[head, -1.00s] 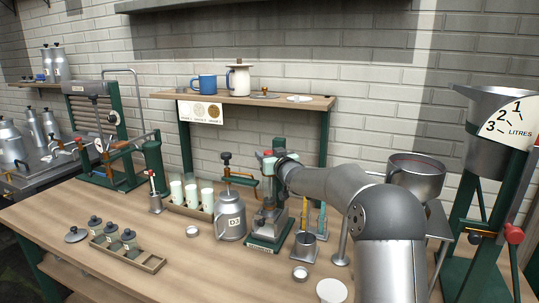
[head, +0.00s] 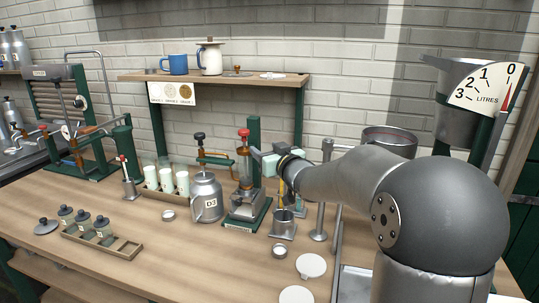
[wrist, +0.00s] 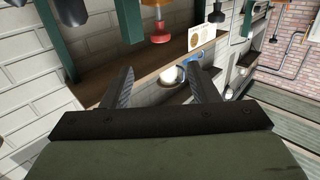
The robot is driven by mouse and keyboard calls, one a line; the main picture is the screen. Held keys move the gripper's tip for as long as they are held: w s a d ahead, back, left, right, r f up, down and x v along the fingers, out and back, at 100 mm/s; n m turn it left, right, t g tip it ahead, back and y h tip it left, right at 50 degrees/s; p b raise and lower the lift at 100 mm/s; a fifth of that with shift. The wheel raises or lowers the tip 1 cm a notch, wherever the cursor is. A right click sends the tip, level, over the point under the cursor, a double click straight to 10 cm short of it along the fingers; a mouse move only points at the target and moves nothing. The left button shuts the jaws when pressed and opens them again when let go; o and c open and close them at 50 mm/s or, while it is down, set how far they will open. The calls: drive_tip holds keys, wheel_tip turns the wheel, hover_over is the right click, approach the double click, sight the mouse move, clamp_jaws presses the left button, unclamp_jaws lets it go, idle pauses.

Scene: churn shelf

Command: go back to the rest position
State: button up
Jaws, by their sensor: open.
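My gripper (head: 262,160) is at the end of my grey arm, beside the red-knobbed green press (head: 245,190) on the bench. In the head view it is small and partly hidden by its own wrist. In the wrist view my gripper (wrist: 160,84) shows two dark fingers spread apart with nothing between them. The upper shelf (wrist: 150,72) and a blue-and-white mug lie beyond the fingers there. A red knob (wrist: 160,39) hangs into the top of that view, which looks upside down.
A can marked D3 (head: 207,198) stands left of the press, with white-filled glasses (head: 166,180) behind. A steel pan (head: 390,141) and the litre-scale hopper (head: 455,105) are at the right.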

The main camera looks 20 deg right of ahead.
drive_tip(key=shift+s+d, duration=0.1)
drive_tip(key=shift+s, duration=0.6)
drive_tip(key=s+a+f+g+h+p, duration=0.1)
drive_tip(key=s+f+g, duration=0.4)
drive_tip(key=s, duration=0.8)
drive_tip(key=s+a+f+m+g+h+p, duration=0.1)
drive_tip(key=s+f+g, duration=0.5)
drive_tip(key=s, duration=0.7)
drive_tip(key=s+a+f+m+g+h+p, duration=0.1)
drive_tip(key=s+a+f+g, duration=0.2)
drive_tip(key=s, duration=1)
wheel_tip(320, 180, down, 4)
drive_tip(key=g, duration=0.3)
drive_tip(key=shift+s+h+p, duration=0.15)
drive_tip(key=shift+h+p, duration=0.2)
drive_tip(key=shift+h, duration=0.05)
idle(0.7)
